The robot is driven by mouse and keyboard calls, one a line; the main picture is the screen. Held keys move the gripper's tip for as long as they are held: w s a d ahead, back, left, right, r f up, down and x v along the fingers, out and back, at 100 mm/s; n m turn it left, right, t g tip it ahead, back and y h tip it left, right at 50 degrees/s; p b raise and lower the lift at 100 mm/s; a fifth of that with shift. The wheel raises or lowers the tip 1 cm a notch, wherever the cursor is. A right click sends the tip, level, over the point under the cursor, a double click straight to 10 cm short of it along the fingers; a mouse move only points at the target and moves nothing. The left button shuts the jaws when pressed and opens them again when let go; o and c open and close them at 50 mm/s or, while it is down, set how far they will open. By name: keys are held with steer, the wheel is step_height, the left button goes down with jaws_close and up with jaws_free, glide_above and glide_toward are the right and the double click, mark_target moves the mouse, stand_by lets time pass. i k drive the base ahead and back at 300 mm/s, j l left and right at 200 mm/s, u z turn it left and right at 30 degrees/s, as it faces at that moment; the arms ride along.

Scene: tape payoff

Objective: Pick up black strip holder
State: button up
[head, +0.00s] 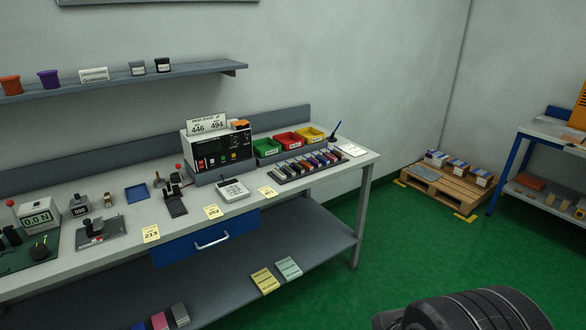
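A black stand-like piece (175,205) lies on the workbench (120,270), left of the white keypad box; it looks like the black strip holder, but it is too small to be sure. It has a flat front plate and a raised back part. Small knobbed parts stand close behind it. My gripper's fingers do not show. A dark rounded part of my own arm fills the bottom right corner, well apart from the bench.
A tester with a display (218,150), a white keypad box (233,190), a rack of coloured pieces (308,165) and green, red and yellow bins (290,140) stand on the bench. A force gauge (40,218) is at the left. Green floor (400,240) is clear before the pallet (450,185).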

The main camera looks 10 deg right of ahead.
mark_target(295, 167)
steer(key=i+l, duration=0.15)
steer(key=i, duration=0.4)
steer(key=i+l+u, duration=0.1)
steer(key=i, duration=0.45)
steer(key=i+l, duration=0.15)
steer(key=i, duration=0.35)
steer(key=i+l+u, duration=0.15)
steer(key=i, duration=0.4)
steer(key=i+l, duration=0.25)
steer(key=i, duration=0.3)
